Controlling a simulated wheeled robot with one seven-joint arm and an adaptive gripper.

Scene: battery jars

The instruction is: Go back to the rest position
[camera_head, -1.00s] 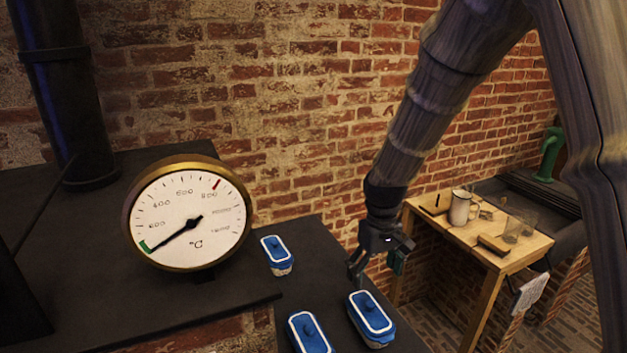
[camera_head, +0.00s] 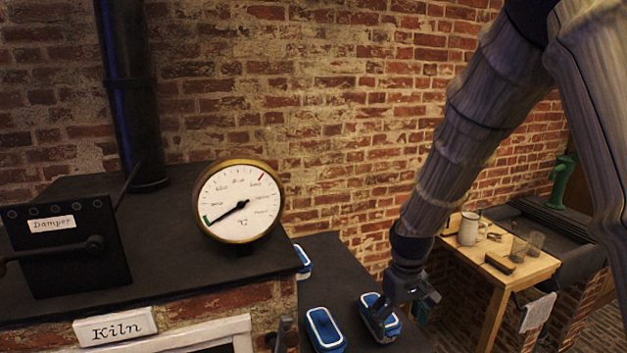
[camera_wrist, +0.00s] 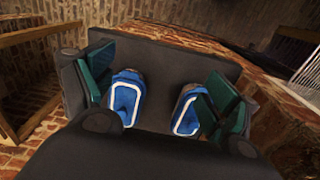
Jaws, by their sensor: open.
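My gripper (camera_head: 405,312) is open and empty over the dark ledge, at the right-hand jar. In the wrist view its green-padded fingers (camera_wrist: 160,90) stand wide apart, with two jars showing between them. The right-hand blue jar (camera_head: 372,300) has a white-rimmed lid and is partly hidden behind my gripper. A second blue jar (camera_head: 325,328) stands to its left. A third (camera_head: 303,260) stands farther back, partly hidden by the kiln top. The two jars in the wrist view are a left one (camera_wrist: 125,97) and a right one (camera_wrist: 187,112), partly covered by a finger.
The kiln (camera_head: 200,300) with its round gauge (camera_head: 240,203) and damper box (camera_head: 65,245) fills the left. A wooden table (camera_head: 530,270) with a mug (camera_head: 468,229) stands at right. A brick wall (camera_head: 330,130) is behind.

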